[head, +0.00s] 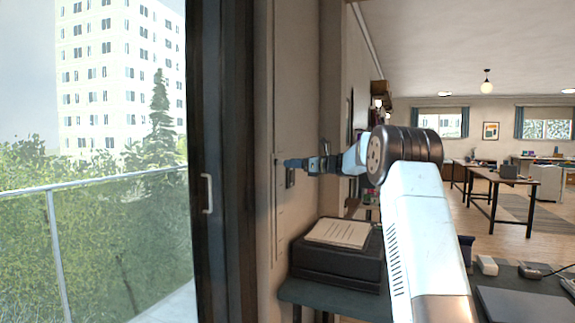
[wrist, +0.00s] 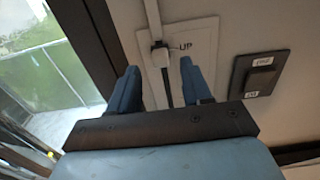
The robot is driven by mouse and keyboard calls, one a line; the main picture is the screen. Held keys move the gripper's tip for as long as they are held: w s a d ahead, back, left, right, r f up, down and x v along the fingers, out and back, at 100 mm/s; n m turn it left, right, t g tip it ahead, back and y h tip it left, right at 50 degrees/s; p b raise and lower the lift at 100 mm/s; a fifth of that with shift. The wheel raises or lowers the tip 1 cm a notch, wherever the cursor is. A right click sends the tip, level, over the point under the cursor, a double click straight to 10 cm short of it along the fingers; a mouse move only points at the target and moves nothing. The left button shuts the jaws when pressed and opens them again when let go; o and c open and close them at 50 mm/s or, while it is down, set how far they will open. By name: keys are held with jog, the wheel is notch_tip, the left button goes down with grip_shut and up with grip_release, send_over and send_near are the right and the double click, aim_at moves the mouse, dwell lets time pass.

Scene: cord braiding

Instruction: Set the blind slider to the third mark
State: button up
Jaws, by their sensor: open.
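The blind slider (wrist: 160,56) is a small dark and pale block on a narrow track with a white plate behind it, beside the printed word "UP". My gripper (wrist: 159,67) is open, its two blue fingers pointing at the wall on either side of the slider's line. Whether the fingers touch the slider I cannot tell. In the head view my gripper (head: 284,163) is at the wall beside the window frame, and the thin vertical track (head: 276,225) runs down below it. The slider is not clear there. I cannot make out separate marks on the track.
A black wall switch (wrist: 261,73) with small labels is right of the slider. The dark window frame (head: 228,150) stands close on the left. Below my arm, a black box (head: 335,268) with a paper on it sits on a table (head: 330,297).

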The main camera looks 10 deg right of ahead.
aim_at(280, 163)
jog(key=shift+x, duration=1.95)
grip_shut()
